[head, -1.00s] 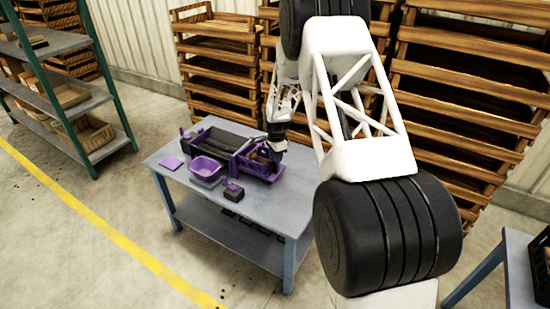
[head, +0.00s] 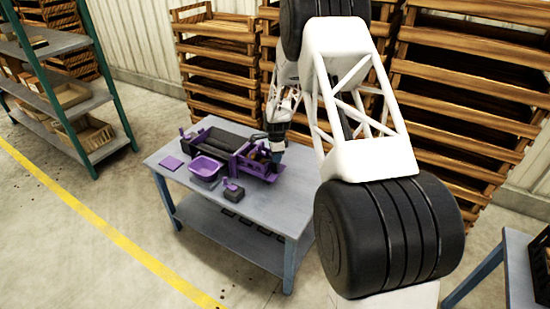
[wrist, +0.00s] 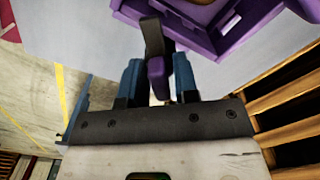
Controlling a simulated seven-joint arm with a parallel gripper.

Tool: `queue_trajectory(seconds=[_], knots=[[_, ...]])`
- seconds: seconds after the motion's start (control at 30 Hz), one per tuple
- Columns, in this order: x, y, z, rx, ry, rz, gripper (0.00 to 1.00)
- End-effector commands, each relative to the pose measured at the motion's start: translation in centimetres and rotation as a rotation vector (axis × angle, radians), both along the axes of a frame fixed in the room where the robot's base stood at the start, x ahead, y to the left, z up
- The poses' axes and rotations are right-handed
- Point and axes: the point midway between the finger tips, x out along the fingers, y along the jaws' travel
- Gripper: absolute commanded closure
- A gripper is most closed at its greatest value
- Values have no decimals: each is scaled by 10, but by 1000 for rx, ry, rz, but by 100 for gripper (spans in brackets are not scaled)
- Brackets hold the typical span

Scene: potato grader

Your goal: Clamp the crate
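The purple crate (head: 243,165) sits in a dark fixture at the right back of the blue-grey table (head: 262,210). In the wrist view its purple edge (wrist: 222,38) is at the top. A dark lever (wrist: 153,36) with a purple tip (wrist: 157,78) stands beside it. My gripper (head: 276,157) is low over the right end of the fixture. In the wrist view my gripper (wrist: 158,70) has its two blue fingers on either side of the purple tip. The spaces beside the tip are narrow, and I cannot tell whether the fingers touch it.
On the table are a purple basin (head: 205,167), a flat purple piece (head: 171,162) and a small dark block with a purple top (head: 232,190). Stacked wooden crates (head: 218,60) stand behind. The front of the table is clear.

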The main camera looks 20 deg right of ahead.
Motion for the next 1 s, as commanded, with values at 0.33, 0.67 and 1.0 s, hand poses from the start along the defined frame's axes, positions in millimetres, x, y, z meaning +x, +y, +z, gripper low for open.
queue_trajectory(seconds=[0.33, 0.67, 1.0], knots=[[0, 0, 4, 0, -1, 1, 72], [1, 0, 22, 0, -2, 1, 72], [1, 0, 40, 0, -2, 1, 72]])
